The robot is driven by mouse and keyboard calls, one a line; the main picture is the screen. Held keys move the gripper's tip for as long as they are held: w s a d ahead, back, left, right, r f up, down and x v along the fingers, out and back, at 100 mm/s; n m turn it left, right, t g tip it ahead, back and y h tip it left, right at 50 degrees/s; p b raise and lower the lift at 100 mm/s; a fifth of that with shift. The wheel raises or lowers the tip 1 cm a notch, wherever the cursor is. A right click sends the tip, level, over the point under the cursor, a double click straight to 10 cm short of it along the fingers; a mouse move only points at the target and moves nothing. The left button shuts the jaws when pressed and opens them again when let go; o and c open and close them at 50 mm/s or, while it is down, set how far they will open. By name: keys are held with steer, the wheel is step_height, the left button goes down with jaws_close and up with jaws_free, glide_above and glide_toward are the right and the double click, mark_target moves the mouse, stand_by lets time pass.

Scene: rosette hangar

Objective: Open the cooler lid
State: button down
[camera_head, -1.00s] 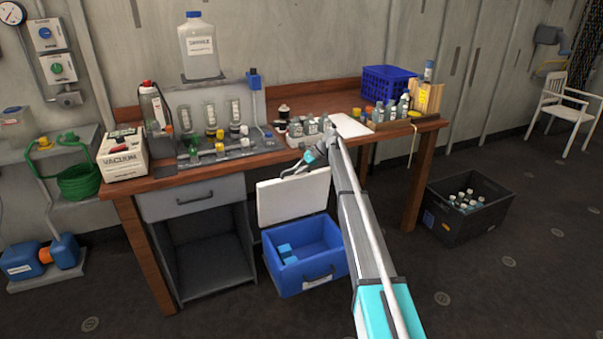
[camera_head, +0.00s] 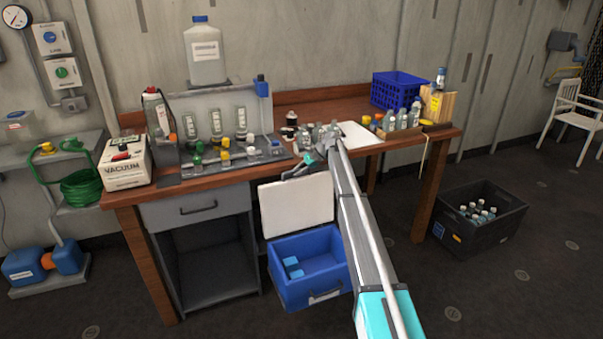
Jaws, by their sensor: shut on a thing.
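The blue cooler (camera_head: 316,287) sits on the floor under the front of the wooden bench. Its white lid (camera_head: 296,204) stands raised, roughly upright, along the cooler's back side. Small blue blocks (camera_head: 292,268) lie inside the open cooler. My gripper (camera_head: 290,172) is at the lid's top edge, reached by my arm from the right. It is shut on the lid's upper edge, though the fingertips are small and the exact contact is hard to see.
A grey cabinet (camera_head: 207,240) stands left of the cooler. A black crate of bottles (camera_head: 474,221) is on the floor at right, with clear floor before it.

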steer(key=shift+s+a, duration=0.1)
steer(key=shift+a, duration=0.2)
steer(key=c, duration=0.9)
jaws_free()
steer(key=shift+a, duration=0.1)
steer(key=shift+o, duration=1.1)
steer(key=shift+d, duration=0.25)
steer(key=shift+d+r, duration=0.1)
steer(key=shift+r, duration=0.1)
step_height(320, 180, up, 5)
steer(key=p, duration=0.5)
steer(key=shift+r+p, duration=0.2)
steer(key=shift+p, duration=0.15)
steer(key=s+d+r+n+h+p, duration=0.1)
steer(key=s+d+n+h+p, duration=0.2)
steer(key=s, duration=1.5)
steer(key=s+d+r+n+h+p, duration=0.1)
steer(key=s+d+n+h+p, duration=0.2)
steer(key=s, duration=1.6)
steer(key=s+d+r+n+h+p, duration=0.1)
steer(key=s+d+n+h+p, duration=0.2)
steer(key=s, duration=1.6)
steer(key=d+n, duration=0.1)
steer(key=n, duration=0.3)
steer(key=shift+r+h+p, duration=0.25)
steer(key=shift+h+p, duration=0.05)
steer(key=shift+p, duration=0.05)
